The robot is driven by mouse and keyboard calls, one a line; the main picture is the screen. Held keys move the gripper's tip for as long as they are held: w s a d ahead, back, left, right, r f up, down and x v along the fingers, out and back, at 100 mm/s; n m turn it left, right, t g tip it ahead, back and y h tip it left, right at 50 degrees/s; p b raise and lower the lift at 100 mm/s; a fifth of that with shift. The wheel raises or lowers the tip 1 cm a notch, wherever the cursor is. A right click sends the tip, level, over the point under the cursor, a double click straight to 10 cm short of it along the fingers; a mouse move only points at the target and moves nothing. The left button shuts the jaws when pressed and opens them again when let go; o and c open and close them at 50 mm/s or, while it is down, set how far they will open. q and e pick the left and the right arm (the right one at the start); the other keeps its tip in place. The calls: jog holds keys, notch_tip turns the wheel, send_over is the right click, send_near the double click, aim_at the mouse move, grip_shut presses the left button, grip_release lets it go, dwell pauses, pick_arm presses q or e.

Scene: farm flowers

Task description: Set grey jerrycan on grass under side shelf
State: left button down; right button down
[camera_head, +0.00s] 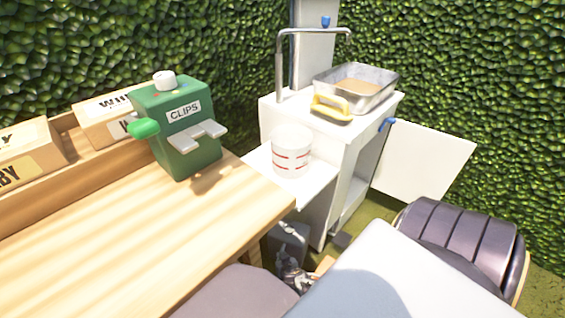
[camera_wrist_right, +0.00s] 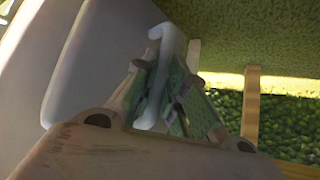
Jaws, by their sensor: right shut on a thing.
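The grey jerrycan (camera_head: 290,237) is low under the white side shelf (camera_head: 318,184), in shade beside the wooden table's end. My right gripper (camera_head: 291,274) is at its near side, partly hidden by my own arm. In the right wrist view, the jerrycan (camera_wrist_right: 105,60) fills the left, and my right gripper (camera_wrist_right: 172,92) has its green-padded fingers shut on its pale handle. I cannot tell whether the jerrycan's base touches the grass. My left gripper is not in view.
A white bucket with red stripes (camera_head: 291,154) stands on the side shelf. The white sink cabinet (camera_head: 345,150) has its door (camera_head: 425,160) open to the right. A dark padded seat (camera_head: 465,240) is at the right. The wooden table (camera_head: 130,235) bears a green clips dispenser (camera_head: 180,130).

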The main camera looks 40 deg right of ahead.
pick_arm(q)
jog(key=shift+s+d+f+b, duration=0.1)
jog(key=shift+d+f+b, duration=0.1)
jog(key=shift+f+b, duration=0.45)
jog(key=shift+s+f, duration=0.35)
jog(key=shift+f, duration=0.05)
pick_arm(e)
notch_tip(320, 180, down, 2)
jog(key=shift+w+f, duration=0.15)
jog(key=shift+f, duration=0.05)
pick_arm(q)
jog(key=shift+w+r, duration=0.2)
pick_arm(e)
jog(key=shift+f, duration=0.1)
